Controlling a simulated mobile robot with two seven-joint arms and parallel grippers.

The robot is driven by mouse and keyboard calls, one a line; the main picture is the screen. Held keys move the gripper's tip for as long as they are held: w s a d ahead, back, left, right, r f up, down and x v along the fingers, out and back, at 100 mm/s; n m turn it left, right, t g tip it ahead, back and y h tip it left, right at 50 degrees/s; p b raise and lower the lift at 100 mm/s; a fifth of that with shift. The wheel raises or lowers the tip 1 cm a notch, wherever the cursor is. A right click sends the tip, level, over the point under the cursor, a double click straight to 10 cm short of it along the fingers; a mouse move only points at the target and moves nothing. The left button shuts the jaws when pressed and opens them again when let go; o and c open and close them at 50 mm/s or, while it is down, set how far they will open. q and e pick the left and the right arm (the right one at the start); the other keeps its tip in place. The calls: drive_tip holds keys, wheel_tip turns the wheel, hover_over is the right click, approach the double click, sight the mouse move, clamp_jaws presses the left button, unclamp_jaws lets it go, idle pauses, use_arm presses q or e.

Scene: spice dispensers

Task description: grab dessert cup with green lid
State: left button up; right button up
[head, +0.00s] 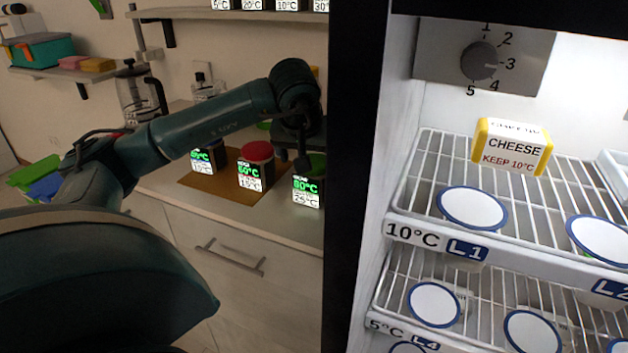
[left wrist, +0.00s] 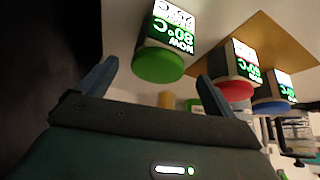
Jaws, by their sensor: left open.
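A dark, box-like cup with a green lid (head: 318,163) and a lit 80°C display stands on the counter, partly hidden by the black fridge edge and my gripper. My left gripper (head: 302,158) is beside and just above it, fingers pointing down. In the left wrist view, the same green lid (left wrist: 158,66) shows beyond and between the two spread fingers of my left gripper (left wrist: 155,82), which is open and empty. Contact cannot be told. My right gripper is not in view.
A red-lidded cup (head: 257,151) and a blue-lidded cup (head: 200,160) stand to the left on a brown mat (head: 225,187). The black fridge edge (head: 353,180) is close on the right. Fridge racks hold a cheese box (head: 512,147) and several white-topped round items.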

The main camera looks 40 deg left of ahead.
use_arm(q)
drive_tip(key=x, duration=0.5)
drive_tip(key=shift+s+d+f, duration=0.1)
drive_tip(key=shift+f, duration=0.1)
drive_tip(key=shift+c, duration=0.2)
drive_tip(key=c, duration=1.2)
